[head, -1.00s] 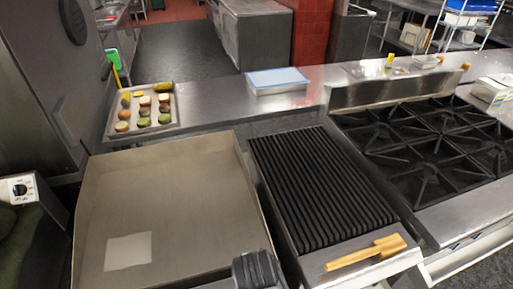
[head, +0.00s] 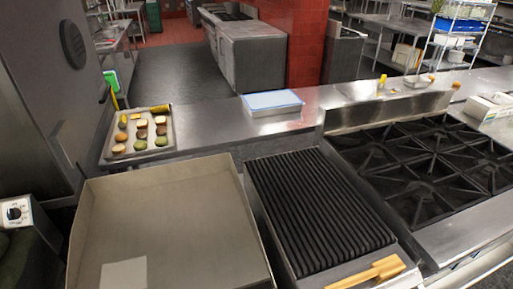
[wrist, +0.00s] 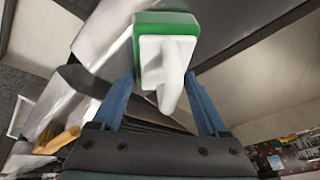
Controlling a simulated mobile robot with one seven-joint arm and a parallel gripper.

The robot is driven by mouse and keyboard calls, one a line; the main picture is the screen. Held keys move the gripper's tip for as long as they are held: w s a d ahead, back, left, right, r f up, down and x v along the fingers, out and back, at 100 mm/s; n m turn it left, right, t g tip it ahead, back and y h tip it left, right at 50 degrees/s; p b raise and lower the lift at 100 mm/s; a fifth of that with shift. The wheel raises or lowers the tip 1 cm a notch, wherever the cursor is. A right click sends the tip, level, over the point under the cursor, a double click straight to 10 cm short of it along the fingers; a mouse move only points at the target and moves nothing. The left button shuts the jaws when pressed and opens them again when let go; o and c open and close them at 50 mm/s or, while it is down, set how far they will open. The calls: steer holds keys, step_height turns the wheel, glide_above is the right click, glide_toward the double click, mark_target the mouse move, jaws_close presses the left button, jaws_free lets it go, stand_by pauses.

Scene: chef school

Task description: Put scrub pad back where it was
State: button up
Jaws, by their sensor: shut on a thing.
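The scrub pad (wrist: 150,28) is a green block with a white backing and a white handle, seen in the wrist view. My gripper (wrist: 162,80) has blue fingers on either side of the white handle and is shut on the scrub pad. The pad's far face is hidden. In the head view neither my gripper nor the held pad shows.
A flat griddle (head: 195,215) with raised walls and a pale square (head: 124,273) lies at front left. Beside it are a ribbed grill (head: 315,205), a wooden brush (head: 368,273) and a burner stove (head: 430,165). Behind stand a food tray (head: 170,124) and a blue-lidded container (head: 272,101).

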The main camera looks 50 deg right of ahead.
steer(key=o, duration=1.2)
steer(key=v, duration=1.2)
steer(key=shift+r, duration=0.1)
